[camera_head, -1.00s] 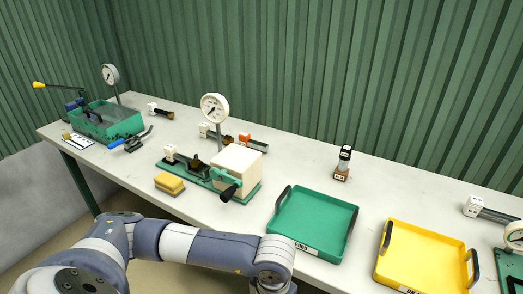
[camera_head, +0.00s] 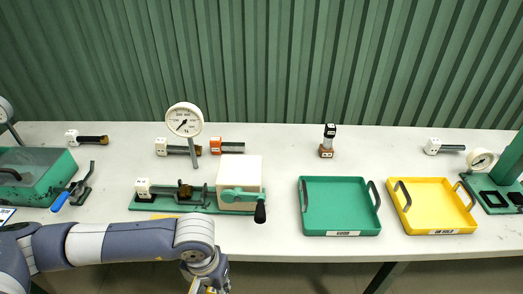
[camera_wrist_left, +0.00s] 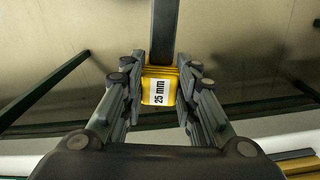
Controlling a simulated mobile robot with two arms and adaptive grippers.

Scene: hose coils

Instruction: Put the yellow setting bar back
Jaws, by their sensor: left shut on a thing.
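The yellow setting bar (camera_wrist_left: 159,88) is in my left gripper (camera_wrist_left: 160,95), seen in the left wrist view. Its yellow block has a white label reading "25 mm", and a dark shaft runs from it toward the top of the picture. The two fingers close on the block from both sides. In the head view my left gripper (camera_head: 205,286) is at the bottom edge, in front of the bench and partly cut off; the bar is hard to make out there. My right gripper is in neither view.
The bench (camera_head: 285,215) carries a green fixture with a white box (camera_head: 240,174), a dial gauge (camera_head: 185,120), white-ended bars (camera_head: 170,147), an orange-ended bar (camera_head: 226,145), a green tray (camera_head: 340,183) and a yellow tray (camera_head: 435,187). A small stacked block (camera_head: 327,141) stands behind the trays.

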